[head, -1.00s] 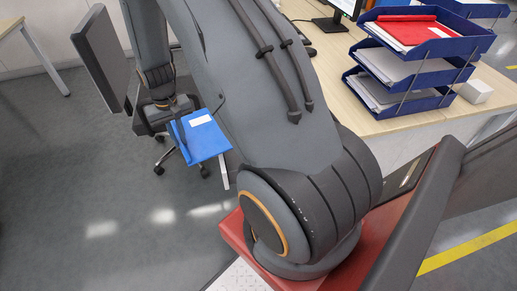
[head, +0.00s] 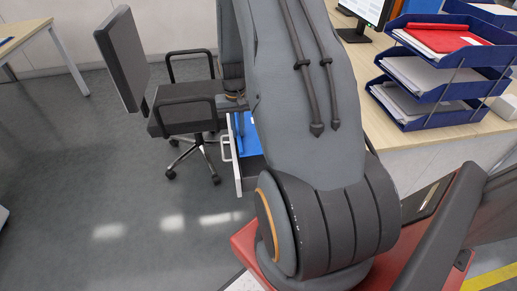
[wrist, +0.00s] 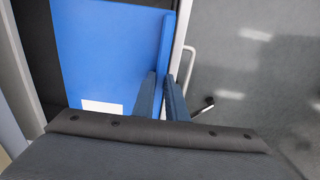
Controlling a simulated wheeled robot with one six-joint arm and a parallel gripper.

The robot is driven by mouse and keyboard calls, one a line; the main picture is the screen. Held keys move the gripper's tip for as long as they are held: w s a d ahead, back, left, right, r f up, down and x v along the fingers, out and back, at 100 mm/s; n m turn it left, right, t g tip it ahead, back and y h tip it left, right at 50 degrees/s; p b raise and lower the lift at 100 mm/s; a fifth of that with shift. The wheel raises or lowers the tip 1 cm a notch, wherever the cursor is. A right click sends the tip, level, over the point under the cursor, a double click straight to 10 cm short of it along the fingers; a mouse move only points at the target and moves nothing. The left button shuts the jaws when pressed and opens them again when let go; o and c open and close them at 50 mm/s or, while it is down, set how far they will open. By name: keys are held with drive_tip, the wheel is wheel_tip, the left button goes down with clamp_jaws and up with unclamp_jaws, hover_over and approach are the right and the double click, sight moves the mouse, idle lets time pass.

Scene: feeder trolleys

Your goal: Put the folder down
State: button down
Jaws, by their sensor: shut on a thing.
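The blue folder (wrist: 105,45), with a white label near its lower edge, fills the left of the wrist view. My gripper (wrist: 164,85) is shut on the folder's raised right edge. The folder lies over or inside an open drawer, with the drawer's white front (wrist: 182,35) just right of it; I cannot tell whether it touches the bottom. In the head view the folder (head: 248,137) shows as a blue strip behind the drawer front (head: 235,165). My arm hides most of the folder and the gripper there.
A black office chair (head: 190,105) stands just left of the drawer. The desk (head: 425,130) at the right carries stacked blue trays (head: 425,122) holding papers and a red folder (head: 445,38). The floor (head: 90,190) at the left is clear.

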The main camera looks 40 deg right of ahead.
drive_tip(key=s+d, duration=0.1)
drive_tip(key=d, duration=0.1)
drive_tip(key=s+d, duration=0.1)
drive_tip(key=d, duration=0.1)
drive_tip(key=s+d+p, duration=0.1)
drive_tip(key=s+d, duration=0.1)
drive_tip(key=shift+d, duration=0.15)
wheel_tip(320, 180, down, 8)
drive_tip(key=shift+w+r, duration=0.15)
drive_tip(key=shift+r, duration=0.05)
drive_tip(key=shift+a+f, duration=0.2)
drive_tip(key=shift+f, duration=2)
drive_tip(key=c, duration=1.8)
unclamp_jaws()
drive_tip(key=shift+f, duration=0.1)
drive_tip(key=shift+o, duration=0.2)
